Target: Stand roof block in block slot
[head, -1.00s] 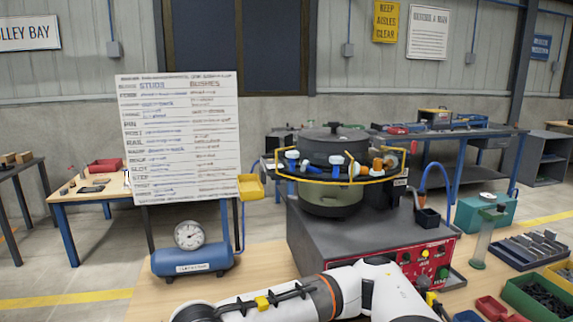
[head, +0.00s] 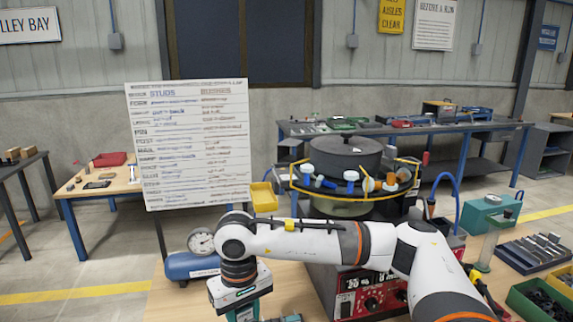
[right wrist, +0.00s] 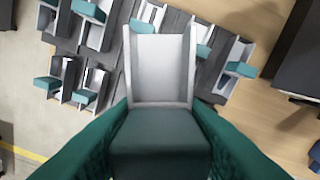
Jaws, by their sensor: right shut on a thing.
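My right gripper (head: 242,314) points down at the bottom edge of the head view, its fingertips cut off. In the right wrist view its teal fingers (right wrist: 160,150) are shut on a block with a pale grey channel-like part (right wrist: 160,70) and a dark teal part, which I take to be the roof block. Below it are several similar grey and teal pieces on a dark grey base (right wrist: 180,25). The held block hides part of that base. I cannot tell which place is the block slot. My left gripper is not in view.
The bowl feeder (head: 345,160) with its yellow rail stands behind my right arm. A blue tank with a gauge (head: 195,262) is just left of my wrist. A dark tray of grey bars (head: 530,250) and a green bin (head: 540,300) are at the right.

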